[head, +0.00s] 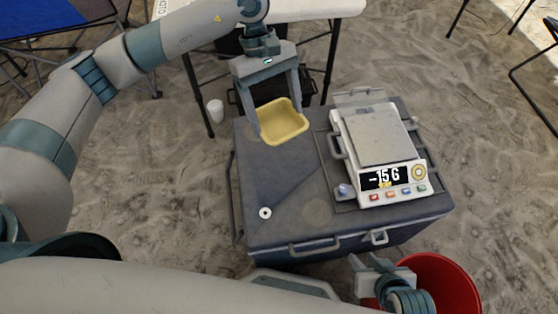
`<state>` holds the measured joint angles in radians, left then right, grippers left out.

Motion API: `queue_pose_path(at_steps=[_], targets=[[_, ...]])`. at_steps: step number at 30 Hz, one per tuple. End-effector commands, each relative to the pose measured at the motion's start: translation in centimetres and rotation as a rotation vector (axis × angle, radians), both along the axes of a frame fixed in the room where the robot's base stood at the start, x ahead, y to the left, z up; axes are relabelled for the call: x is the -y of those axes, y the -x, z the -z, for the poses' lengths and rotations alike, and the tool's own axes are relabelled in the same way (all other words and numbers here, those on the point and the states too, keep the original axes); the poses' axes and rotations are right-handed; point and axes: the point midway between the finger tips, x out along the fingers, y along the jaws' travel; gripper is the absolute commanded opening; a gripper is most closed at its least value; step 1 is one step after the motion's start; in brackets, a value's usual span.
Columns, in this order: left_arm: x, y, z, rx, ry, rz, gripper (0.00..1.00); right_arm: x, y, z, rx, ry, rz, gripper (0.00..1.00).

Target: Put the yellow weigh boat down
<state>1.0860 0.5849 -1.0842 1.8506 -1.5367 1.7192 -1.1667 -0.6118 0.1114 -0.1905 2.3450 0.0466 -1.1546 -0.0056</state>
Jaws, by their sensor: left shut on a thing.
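The yellow weigh boat (283,122) is a shallow square tray with raised sides. My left gripper (280,122) is shut on it, with one finger at its left side and one at its right back corner. The boat is over the left back part of the dark grey case top (285,185); I cannot tell whether it touches the surface. My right gripper (368,262) is low in the picture, in front of the case and by the red bucket. Its fingers look apart, with nothing seen between them.
A scale (378,138) reading -15 G stands on the case's right half. A small white ring (265,212) lies at the case's front left. The red bucket (455,280) stands in front. A white cup (215,110) is on the ground. The case's left middle is clear.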

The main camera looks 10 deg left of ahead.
Motion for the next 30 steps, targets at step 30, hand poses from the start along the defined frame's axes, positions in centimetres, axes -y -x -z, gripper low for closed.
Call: queue_pose_path(at_steps=[30], targets=[[9.4, -1.2, 13.4, 0.0, -0.001, -1.19, 0.53, -4.9, -3.4, -2.7, 0.316, -0.174, -0.024, 0.31]])
